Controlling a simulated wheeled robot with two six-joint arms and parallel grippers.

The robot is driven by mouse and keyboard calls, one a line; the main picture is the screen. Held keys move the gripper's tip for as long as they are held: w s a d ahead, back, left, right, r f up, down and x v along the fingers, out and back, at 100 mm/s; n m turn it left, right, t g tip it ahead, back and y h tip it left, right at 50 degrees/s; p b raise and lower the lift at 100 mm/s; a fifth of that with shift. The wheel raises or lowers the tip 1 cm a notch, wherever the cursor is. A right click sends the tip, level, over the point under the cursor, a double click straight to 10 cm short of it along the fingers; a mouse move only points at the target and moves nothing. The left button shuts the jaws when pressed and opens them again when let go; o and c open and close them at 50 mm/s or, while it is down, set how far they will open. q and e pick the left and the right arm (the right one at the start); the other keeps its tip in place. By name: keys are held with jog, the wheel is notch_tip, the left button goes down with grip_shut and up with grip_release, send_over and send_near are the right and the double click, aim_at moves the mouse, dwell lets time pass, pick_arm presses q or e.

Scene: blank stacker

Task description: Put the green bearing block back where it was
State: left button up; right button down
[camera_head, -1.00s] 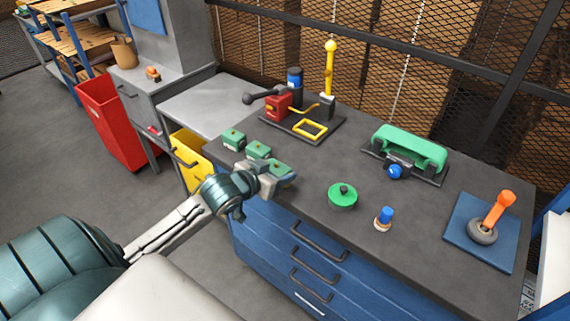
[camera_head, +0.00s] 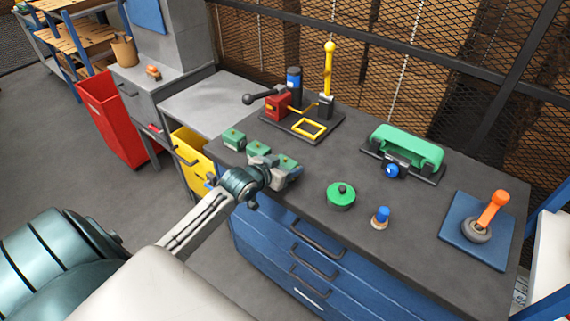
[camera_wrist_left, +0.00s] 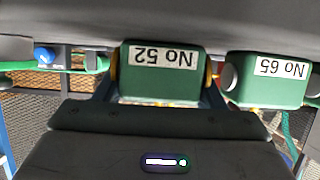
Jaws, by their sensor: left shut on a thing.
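My left gripper (camera_head: 278,171) is at the bench's left front corner, shut on a green bearing block (camera_head: 287,162). In the left wrist view this block (camera_wrist_left: 160,72) sits between the fingers, its label reading "No 52" upside down. I cannot tell whether its underside touches the bench. A second green block (camera_head: 259,149) is close beside it, partly hidden by the gripper, and a third (camera_head: 234,138) stands further left. A block labelled "No 65" (camera_wrist_left: 268,78) shows at the right in the left wrist view. My right gripper is not in view.
Behind the blocks is a dark plate (camera_head: 333,126) with a red clamp (camera_head: 277,105) and yellow lever (camera_head: 330,68). To the right are a green knob (camera_head: 341,197), blue-topped peg (camera_head: 380,218), green fixture (camera_head: 408,146) and blue pad (camera_head: 465,238). The bench between them is clear.

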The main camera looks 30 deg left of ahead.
pick_arm(q)
jog(key=o, duration=1.6)
jog(key=v, duration=1.2)
jog(key=shift+s, duration=0.1)
